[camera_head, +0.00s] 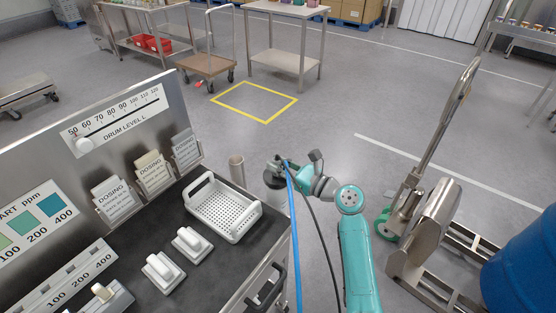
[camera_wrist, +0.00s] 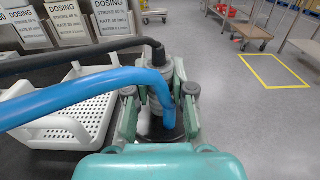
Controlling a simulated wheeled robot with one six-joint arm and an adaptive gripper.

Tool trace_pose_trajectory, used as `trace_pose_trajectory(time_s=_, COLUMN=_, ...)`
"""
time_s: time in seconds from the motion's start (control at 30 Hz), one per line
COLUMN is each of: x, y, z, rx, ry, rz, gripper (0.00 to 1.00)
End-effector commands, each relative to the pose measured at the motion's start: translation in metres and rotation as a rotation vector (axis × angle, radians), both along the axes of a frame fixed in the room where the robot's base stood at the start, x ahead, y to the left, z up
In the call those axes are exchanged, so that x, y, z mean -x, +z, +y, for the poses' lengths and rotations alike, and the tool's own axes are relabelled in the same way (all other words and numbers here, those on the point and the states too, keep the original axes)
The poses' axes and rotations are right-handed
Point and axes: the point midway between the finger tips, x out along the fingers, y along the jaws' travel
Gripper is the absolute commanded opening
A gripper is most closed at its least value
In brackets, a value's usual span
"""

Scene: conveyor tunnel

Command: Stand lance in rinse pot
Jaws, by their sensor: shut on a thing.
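My gripper (camera_head: 280,174) is at the end of my teal and grey arm, just beyond the right edge of the black bench top. In the wrist view my gripper (camera_wrist: 158,105) is shut on the grey head of the lance (camera_wrist: 155,92). A blue hose and a black cable run from this head. The lance's lower part is hidden. The rinse pot (camera_head: 237,170) looks like an upright metal cylinder at the bench's far right corner, to the left of my gripper and apart from it. Part of a metal cylinder, likely the pot, shows behind the lance in the wrist view.
A white perforated basket (camera_head: 222,207) stands on the bench near the pot. Two white handled blocks (camera_head: 163,271) lie nearer. Dosing cards line the back panel. A blue drum (camera_head: 522,270) and a steel hand truck (camera_head: 420,180) stand right.

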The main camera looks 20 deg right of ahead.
Motion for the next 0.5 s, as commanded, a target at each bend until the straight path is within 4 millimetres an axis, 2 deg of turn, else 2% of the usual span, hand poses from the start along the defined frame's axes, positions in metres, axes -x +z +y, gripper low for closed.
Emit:
trace_pose_trajectory(time_s=0.23, x=0.000, y=-0.013, z=0.000, rx=0.000, ry=-0.001, rz=0.000, gripper=0.00)
trace_pose_trajectory(time_s=0.4, x=0.000, y=-0.013, z=0.000, rx=0.001, ry=0.000, rz=-0.001, gripper=0.00)
trace_pose_trajectory(time_s=0.43, x=0.000, y=-0.013, z=0.000, rx=0.001, ry=0.000, rz=-0.001, gripper=0.28)
trace_pose_trajectory(time_s=0.5, x=0.000, y=-0.013, z=0.000, rx=0.001, ry=0.000, rz=-0.001, gripper=0.46)
